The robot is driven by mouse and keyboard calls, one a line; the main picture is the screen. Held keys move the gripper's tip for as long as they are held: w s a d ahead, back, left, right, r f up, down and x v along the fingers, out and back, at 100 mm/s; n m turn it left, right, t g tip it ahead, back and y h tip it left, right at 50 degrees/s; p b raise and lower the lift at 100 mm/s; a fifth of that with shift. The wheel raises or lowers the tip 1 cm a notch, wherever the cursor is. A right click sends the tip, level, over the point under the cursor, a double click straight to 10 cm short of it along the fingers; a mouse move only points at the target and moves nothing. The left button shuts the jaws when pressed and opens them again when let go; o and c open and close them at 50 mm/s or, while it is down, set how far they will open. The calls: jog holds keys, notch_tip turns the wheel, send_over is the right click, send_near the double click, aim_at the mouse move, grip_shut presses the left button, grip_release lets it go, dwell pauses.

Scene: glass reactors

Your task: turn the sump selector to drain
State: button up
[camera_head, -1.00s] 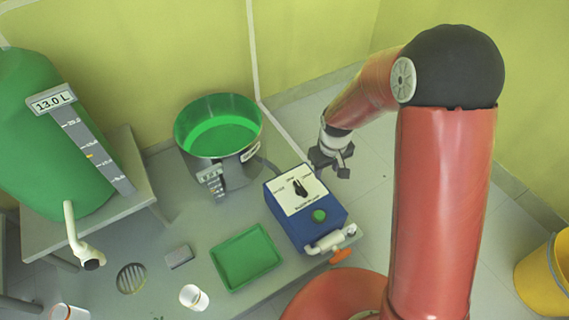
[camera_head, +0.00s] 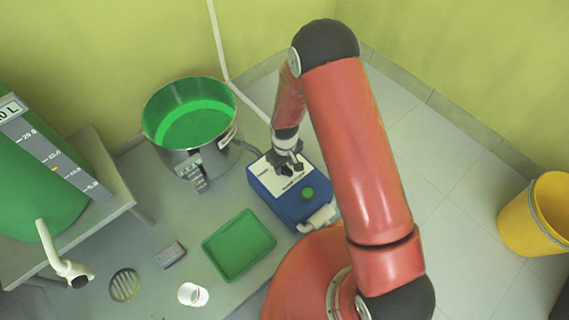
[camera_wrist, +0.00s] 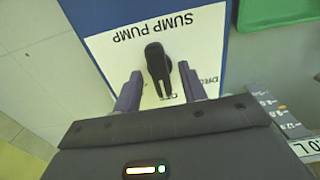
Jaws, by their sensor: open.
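The sump pump box (camera_head: 268,187) is blue with a white top panel and a green button (camera_head: 308,194). Its black selector knob (camera_wrist: 158,66) shows in the wrist view on the panel marked SUMP PUMP, with its pointer toward the word OFF. A partly covered label beginning "DR" lies at the right of OFF. My gripper (camera_wrist: 160,92) is open, with its two fingers apart on either side of the knob's pointer end. I cannot tell whether they touch it. In the head view my gripper (camera_head: 287,165) is over the panel and hides the knob.
A steel pot with green contents (camera_head: 190,115) stands left of the box. A green tray (camera_head: 239,245) and a small grey block (camera_head: 171,254) lie in front. A white cup (camera_head: 192,294) and a floor drain (camera_head: 125,285) are nearby. A yellow bucket (camera_head: 535,215) stands far right.

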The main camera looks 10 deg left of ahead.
jog(key=shift+c, duration=0.4)
grip_shut()
jog(key=shift+m+b, duration=0.3)
jog(key=m+b, duration=0.1)
jog(key=m, duration=0.1)
jog(key=shift+f+m, duration=0.1)
jog(key=shift+m, duration=0.3)
jog(key=m+b, duration=0.2)
jog(key=m, duration=0.3)
jog(key=shift+m, duration=0.4)
jog(key=shift+o, duration=0.4)
grip_release()
